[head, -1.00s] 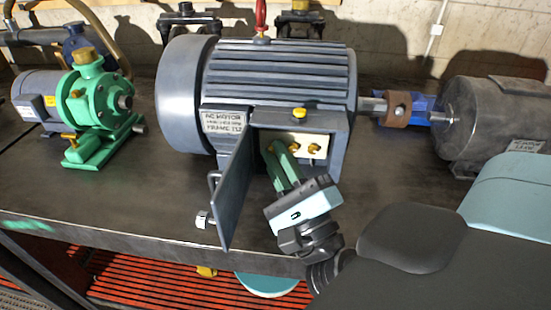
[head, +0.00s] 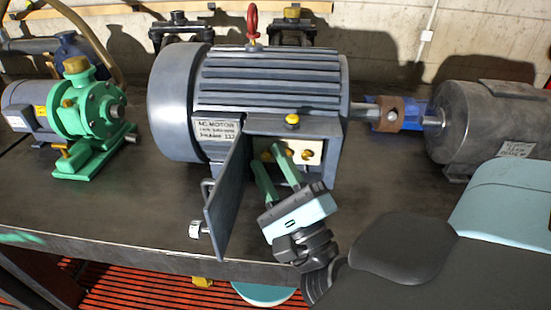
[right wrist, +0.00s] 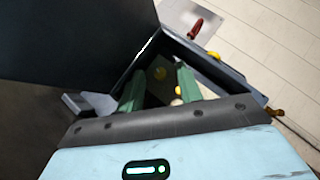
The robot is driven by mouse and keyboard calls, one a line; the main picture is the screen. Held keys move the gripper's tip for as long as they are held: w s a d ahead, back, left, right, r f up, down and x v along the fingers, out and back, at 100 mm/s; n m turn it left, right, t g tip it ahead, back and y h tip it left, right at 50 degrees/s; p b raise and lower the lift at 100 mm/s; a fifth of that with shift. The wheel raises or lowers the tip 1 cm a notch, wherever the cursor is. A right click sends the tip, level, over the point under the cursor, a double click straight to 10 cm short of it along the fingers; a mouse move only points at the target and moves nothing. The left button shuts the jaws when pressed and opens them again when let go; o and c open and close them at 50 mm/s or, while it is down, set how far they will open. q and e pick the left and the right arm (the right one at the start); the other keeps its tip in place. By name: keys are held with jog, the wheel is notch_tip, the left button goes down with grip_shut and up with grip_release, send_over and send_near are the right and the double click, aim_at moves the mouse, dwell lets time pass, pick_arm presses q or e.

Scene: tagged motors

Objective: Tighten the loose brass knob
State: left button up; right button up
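A large grey motor (head: 270,85) stands on the bench with the door (head: 228,195) of its terminal box swung open. Inside, brass knobs sit on a pale plate (head: 314,148); one knob (head: 306,155) shows right of my fingers and another (head: 267,155) at the left. My right gripper (head: 273,165) reaches into the box with its two green fingers apart, and nothing is seen held. I cannot tell which knob is loose. My left gripper is not in view.
A green pump (head: 95,115) with a small grey motor stands at the left. A dark cylindrical machine (head: 490,120) stands at the right, joined by a shaft and brown coupling (head: 388,113). The open door stands close left of my gripper.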

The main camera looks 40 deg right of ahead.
jog(key=shift+s, duration=0.1)
jog(key=shift+p+v, duration=0.4)
jog(key=shift+v, duration=0.75)
jog(key=s+a+p, duration=0.3)
jog(key=s, duration=0.9)
jog(key=shift+p, duration=0.35)
jog(key=shift+f, duration=0.15)
